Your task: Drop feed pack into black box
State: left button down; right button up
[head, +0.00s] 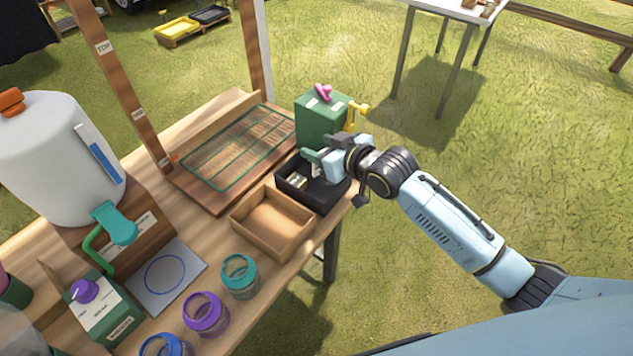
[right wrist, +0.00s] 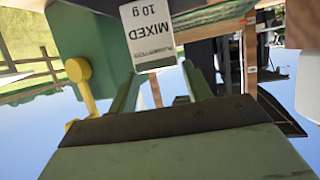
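The feed pack (right wrist: 150,35), a small white pack marked "MIXED 10 g", shows in the right wrist view just beyond and between my fingertips. My right gripper (head: 314,160) is over the black box (head: 326,197), its fingers pointing left; the fingers also show in the right wrist view (right wrist: 162,75), standing apart by about the pack's width. I cannot tell whether they touch the pack. In the head view a small white and dark item (head: 298,181) shows at the black box, below the fingers; I cannot tell whether it is the same pack. My left gripper is not in view.
A green dispenser (head: 318,122) with a yellow crank stands close behind my right gripper. A brown tray (head: 272,222) sits next to the black box. Several jars, including a teal-rimmed one (head: 240,275), stand near the front edge.

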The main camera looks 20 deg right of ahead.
jog(key=o, duration=0.3)
jog(key=shift+s, duration=0.1)
jog(key=p+v, duration=0.1)
jog(key=v, duration=1.2)
jog(key=shift+d+r+p, duration=0.1)
jog(key=shift+r+p, duration=0.1)
jog(key=shift+p, duration=0.15)
